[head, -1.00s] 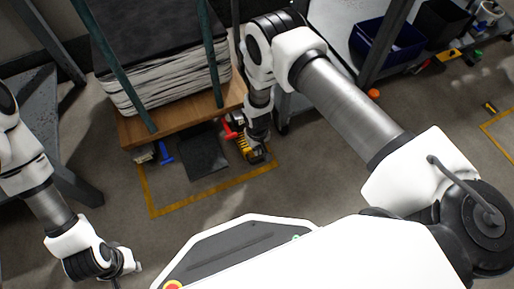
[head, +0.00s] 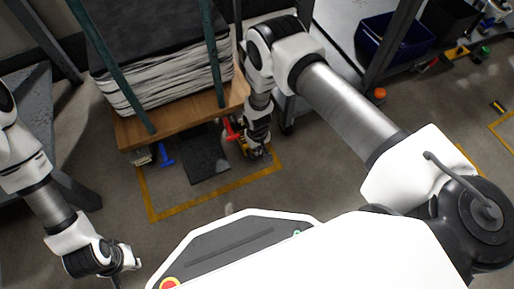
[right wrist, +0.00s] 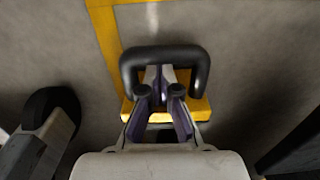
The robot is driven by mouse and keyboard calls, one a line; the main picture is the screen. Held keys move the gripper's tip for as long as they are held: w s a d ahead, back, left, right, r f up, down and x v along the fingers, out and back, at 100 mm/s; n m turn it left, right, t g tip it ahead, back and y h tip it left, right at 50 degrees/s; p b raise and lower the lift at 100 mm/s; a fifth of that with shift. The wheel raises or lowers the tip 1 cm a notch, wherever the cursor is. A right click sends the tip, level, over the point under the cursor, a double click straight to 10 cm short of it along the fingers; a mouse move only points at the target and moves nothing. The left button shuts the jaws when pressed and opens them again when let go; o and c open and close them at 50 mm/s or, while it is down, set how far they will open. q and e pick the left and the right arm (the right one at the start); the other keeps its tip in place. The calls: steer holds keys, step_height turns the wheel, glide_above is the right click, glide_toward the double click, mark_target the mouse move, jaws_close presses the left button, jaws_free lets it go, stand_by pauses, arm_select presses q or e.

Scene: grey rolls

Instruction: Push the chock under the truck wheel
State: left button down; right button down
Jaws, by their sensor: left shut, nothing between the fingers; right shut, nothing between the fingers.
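The yellow chock (right wrist: 199,108) with its black loop handle (right wrist: 166,53) lies on the floor in the right wrist view. In the head view a sliver of the chock (head: 244,147) shows beside my right gripper (head: 259,152), at the truck's near right corner. My right gripper (right wrist: 160,94) is shut and empty, its fingertips low at the chock's handle; contact cannot be told. The truck (head: 180,118) has a wooden deck under a stack of sheets. Its wheel near the chock is hidden, with a red pedal (head: 231,130) showing. My left gripper (head: 130,262) is shut and empty at lower left.
A yellow floor line (head: 212,200) runs around the truck's near side. A blue pedal (head: 166,154) and dark floor plate (head: 205,157) are at the deck's near edge. A shelf with a blue bin (head: 393,38) stands at right. Open floor lies in front.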

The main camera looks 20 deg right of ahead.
steer(key=shift+w+r, duration=0.15)
steer(key=shift+w, duration=0.1)
steer(key=shift+r, duration=0.1)
step_height(320, 180, up, 10)
steer(key=p, duration=0.9)
steer(key=shift+s, duration=0.2)
steer(key=shift+f, duration=0.2)
